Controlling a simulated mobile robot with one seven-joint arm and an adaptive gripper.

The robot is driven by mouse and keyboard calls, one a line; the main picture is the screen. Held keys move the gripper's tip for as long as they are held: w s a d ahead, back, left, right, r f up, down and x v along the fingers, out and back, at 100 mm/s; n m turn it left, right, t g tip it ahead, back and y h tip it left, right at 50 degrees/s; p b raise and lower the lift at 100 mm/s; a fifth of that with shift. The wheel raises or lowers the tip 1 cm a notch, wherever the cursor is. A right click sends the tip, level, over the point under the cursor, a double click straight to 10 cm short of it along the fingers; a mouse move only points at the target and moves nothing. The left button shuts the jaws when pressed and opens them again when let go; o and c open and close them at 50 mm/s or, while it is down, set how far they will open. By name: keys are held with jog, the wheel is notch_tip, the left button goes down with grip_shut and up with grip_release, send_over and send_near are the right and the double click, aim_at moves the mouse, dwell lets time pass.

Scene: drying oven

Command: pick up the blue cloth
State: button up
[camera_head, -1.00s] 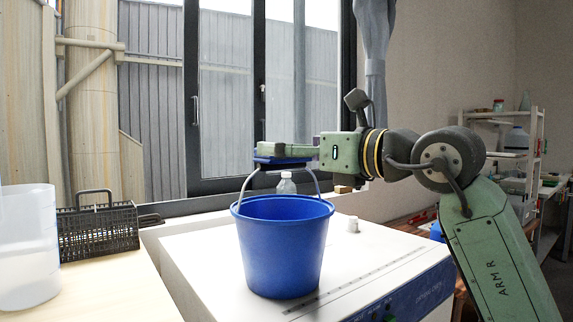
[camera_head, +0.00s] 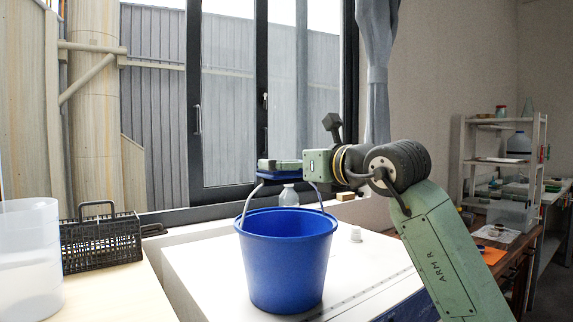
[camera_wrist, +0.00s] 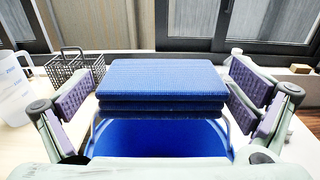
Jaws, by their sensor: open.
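The blue cloth (camera_wrist: 165,78) is a folded, layered stack in the wrist view, level above the bucket's opening. In the head view the cloth (camera_head: 265,166) shows at the top of the bucket's raised handle; it seems to rest there. My gripper (camera_wrist: 160,92) is open, with one purple-padded finger on each side of the cloth and a gap at both sides. In the head view my gripper (camera_head: 280,164) is level with the cloth, and its near finger partly hides it. The blue bucket (camera_head: 287,262) stands upright on a white machine top.
A black wire basket (camera_head: 102,243) and a translucent beaker (camera_head: 28,265) stand at the left. The window (camera_head: 230,100) is close behind.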

jog(key=shift+w+a, duration=0.1)
jog(key=shift+w, duration=0.1)
jog(key=shift+c, duration=0.5)
jog(key=c, duration=0.9)
